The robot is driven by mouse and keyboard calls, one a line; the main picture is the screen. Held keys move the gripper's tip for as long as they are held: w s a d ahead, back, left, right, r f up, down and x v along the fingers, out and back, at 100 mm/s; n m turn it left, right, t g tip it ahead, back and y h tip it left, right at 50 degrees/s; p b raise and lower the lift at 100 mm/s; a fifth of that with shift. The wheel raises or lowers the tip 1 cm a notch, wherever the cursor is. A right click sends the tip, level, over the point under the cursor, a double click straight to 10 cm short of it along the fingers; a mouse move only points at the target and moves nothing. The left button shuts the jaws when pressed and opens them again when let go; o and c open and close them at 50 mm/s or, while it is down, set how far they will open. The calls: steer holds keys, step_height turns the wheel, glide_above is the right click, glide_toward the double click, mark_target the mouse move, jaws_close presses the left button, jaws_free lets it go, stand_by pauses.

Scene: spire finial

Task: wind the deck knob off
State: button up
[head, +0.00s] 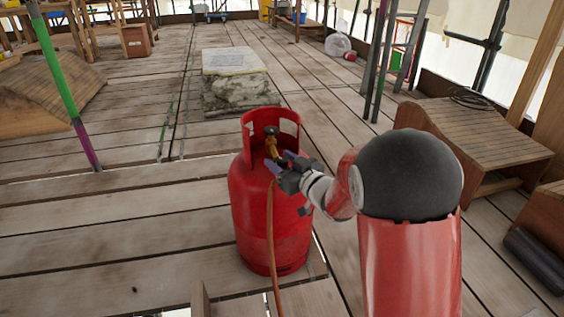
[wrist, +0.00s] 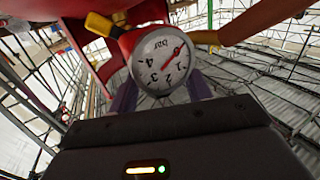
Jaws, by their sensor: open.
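A red gas bottle (head: 270,225) stands upright on the plank deck in the head view. Inside its collar is a brass valve (head: 272,146) with a dark round knob (head: 270,131) on top; I take this for the deck knob. My gripper (head: 278,161) is open beside the valve, below the knob, its purple fingers pointing toward the bottle's collar. In the wrist view a round white pressure gauge (wrist: 160,60) with a red needle shows between and beyond the fingers. I cannot tell whether they touch it. The knob is not clearly visible in the wrist view.
An orange hose (head: 270,240) runs down the bottle's front. A stone block (head: 235,80) lies behind it, a wooden bench (head: 470,130) to the right, and a green-purple pole (head: 62,85) to the left. The planks left of the bottle are clear.

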steer(key=shift+c, duration=0.3)
steer(key=c, duration=0.9)
steer(key=shift+c, duration=0.2)
steer(key=shift+m+t+h, duration=0.3)
steer(key=shift+h, duration=0.1)
